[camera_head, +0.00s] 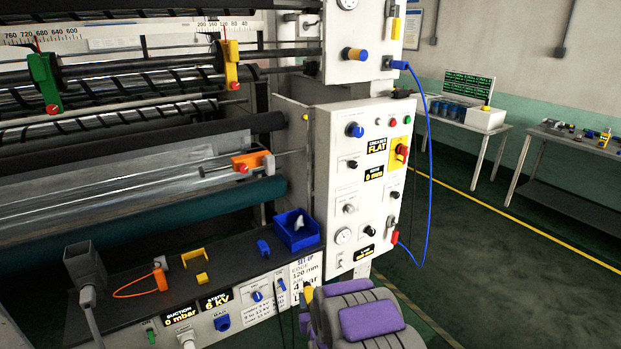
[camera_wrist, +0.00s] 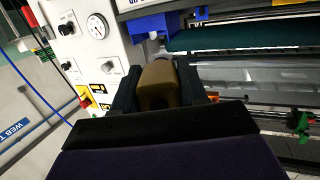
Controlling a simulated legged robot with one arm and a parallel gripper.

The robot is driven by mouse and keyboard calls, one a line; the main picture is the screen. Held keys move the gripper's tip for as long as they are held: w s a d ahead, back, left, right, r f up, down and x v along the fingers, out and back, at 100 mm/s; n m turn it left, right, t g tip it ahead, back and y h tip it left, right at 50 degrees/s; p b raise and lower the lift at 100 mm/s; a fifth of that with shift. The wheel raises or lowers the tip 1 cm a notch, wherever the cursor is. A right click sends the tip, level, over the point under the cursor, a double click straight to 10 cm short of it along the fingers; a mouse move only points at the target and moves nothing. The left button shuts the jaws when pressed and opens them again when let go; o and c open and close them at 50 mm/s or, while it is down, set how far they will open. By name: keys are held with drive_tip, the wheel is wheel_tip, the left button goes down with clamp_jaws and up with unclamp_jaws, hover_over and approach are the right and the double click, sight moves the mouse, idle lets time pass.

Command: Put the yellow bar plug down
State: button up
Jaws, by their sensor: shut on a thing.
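My gripper (camera_wrist: 157,85) is shut on the yellow bar plug (camera_wrist: 160,78), a blocky piece that looks brownish in shadow between the two dark fingers in the wrist view. In the head view my gripper (camera_head: 305,312) is at the bottom centre, in front of the machine's lower front panel. A small yellow part of the plug (camera_head: 308,292) shows at its tip. My purple and grey arm hides most of the gripper there. The plug appears held in the air, apart from the ledge.
The machine's dark ledge (camera_head: 223,261) carries a blue bin (camera_head: 297,232), a yellow bracket (camera_head: 193,257), a small yellow piece (camera_head: 202,279) and an orange tag with its loop (camera_head: 159,279). The control cabinet (camera_head: 333,185) stands behind my arm. Open floor (camera_head: 480,270) lies to the right.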

drive_tip(key=s+d+r+m+h, duration=0.2)
drive_tip(key=s+d+r+h, duration=0.1)
drive_tip(key=d+r, duration=1)
drive_tip(key=shift+s+d+r, duration=0.3)
drive_tip(key=shift+d+r, duration=0.05)
drive_tip(key=shift+d, duration=0.2)
